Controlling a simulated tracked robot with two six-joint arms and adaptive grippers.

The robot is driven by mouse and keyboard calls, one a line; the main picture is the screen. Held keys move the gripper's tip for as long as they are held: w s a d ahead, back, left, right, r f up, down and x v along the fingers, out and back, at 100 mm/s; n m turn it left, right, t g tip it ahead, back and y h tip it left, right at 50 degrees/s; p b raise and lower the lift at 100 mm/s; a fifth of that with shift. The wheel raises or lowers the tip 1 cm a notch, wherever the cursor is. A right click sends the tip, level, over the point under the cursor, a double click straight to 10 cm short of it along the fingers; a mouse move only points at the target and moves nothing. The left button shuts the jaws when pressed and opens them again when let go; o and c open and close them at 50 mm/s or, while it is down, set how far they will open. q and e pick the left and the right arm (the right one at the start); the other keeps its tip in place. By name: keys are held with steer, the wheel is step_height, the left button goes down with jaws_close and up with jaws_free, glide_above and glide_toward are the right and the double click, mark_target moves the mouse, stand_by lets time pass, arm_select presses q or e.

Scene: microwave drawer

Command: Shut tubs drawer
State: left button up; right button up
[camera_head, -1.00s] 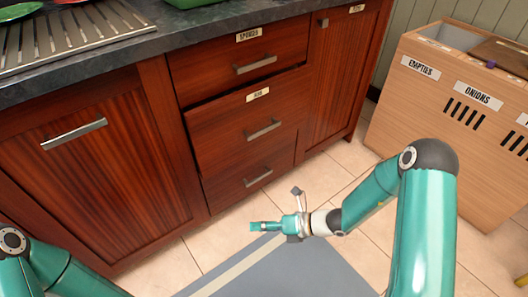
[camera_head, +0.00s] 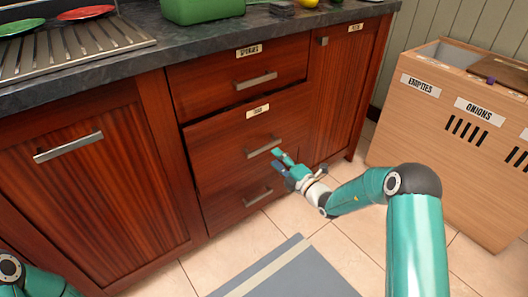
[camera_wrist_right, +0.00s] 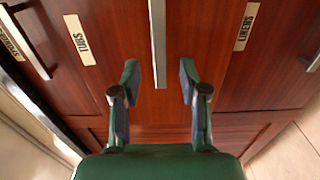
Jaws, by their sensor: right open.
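The tubs drawer (camera_head: 225,145) is the middle one of a red-brown wooden stack. Its front stands slightly proud, with a dark gap along its top edge. Its bar handle (camera_head: 263,147) is close to the fingertips of my right gripper (camera_head: 277,158). In the right wrist view the tubs label (camera_wrist_right: 79,40) is readable, and the handle (camera_wrist_right: 158,45) runs towards the space between the open, empty fingers of my right gripper (camera_wrist_right: 158,78). I cannot tell whether they touch it. My left gripper is out of view; only part of that arm shows at the lower left.
The sponges drawer (camera_head: 210,83) is above and the liners drawer (camera_head: 228,202) below. A wooden bin unit (camera_head: 425,125) stands at the right. A grey mat (camera_head: 290,275) lies on the tiled floor. The counter (camera_head: 190,42) holds a green container (camera_head: 202,10) and a dish rack.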

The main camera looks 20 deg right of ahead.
mark_target(265, 149)
steer(key=b+x, duration=0.1)
steer(key=x, duration=0.6)
steer(key=shift+w+a+f+b, duration=0.1)
steer(key=shift+w+a+b, duration=0.1)
steer(key=shift+b, duration=0.1)
steer(key=shift+c, duration=0.2)
steer(key=shift+d, duration=0.1)
jaws_close()
